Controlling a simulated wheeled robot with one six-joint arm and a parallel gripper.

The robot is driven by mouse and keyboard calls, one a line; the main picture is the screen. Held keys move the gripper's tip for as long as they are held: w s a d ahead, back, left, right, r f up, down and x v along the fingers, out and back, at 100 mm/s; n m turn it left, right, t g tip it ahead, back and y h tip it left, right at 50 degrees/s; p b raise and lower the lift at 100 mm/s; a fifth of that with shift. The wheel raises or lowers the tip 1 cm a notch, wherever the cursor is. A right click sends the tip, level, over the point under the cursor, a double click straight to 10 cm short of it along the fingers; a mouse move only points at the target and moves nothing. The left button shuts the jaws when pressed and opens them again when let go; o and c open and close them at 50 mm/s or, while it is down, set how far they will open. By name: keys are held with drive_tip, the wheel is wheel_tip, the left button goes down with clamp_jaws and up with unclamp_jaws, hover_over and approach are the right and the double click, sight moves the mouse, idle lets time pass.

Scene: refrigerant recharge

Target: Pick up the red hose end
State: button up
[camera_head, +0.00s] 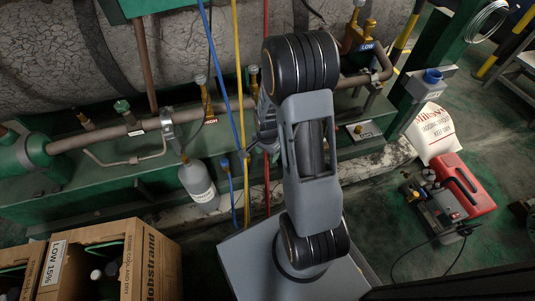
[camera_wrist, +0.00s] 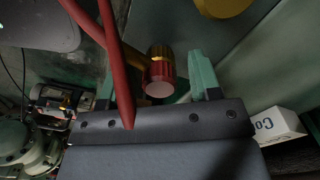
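The red hose end (camera_wrist: 160,76), a round red fitting with a brass-coloured collar, shows in the wrist view between my fingers. Its open face points towards the camera. My gripper (camera_wrist: 155,84) is open, with a green finger on the right and the left one partly hidden behind the red hose (camera_wrist: 116,66). Gaps show between the fitting and both fingers; I cannot tell its exact depth. In the head view the red hose (camera_head: 266,40) hangs down behind my arm. The hose end and my fingertips are hidden or unclear there.
A yellow hose (camera_head: 237,70) and a blue hose (camera_head: 213,60) hang left of my arm. A grey bottle (camera_head: 199,186) hangs below the pipe. A cardboard box (camera_head: 150,262) stands at lower left. A red-topped machine (camera_head: 463,187) sits on the floor at right.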

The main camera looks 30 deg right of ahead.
drive_tip(key=c, duration=0.9)
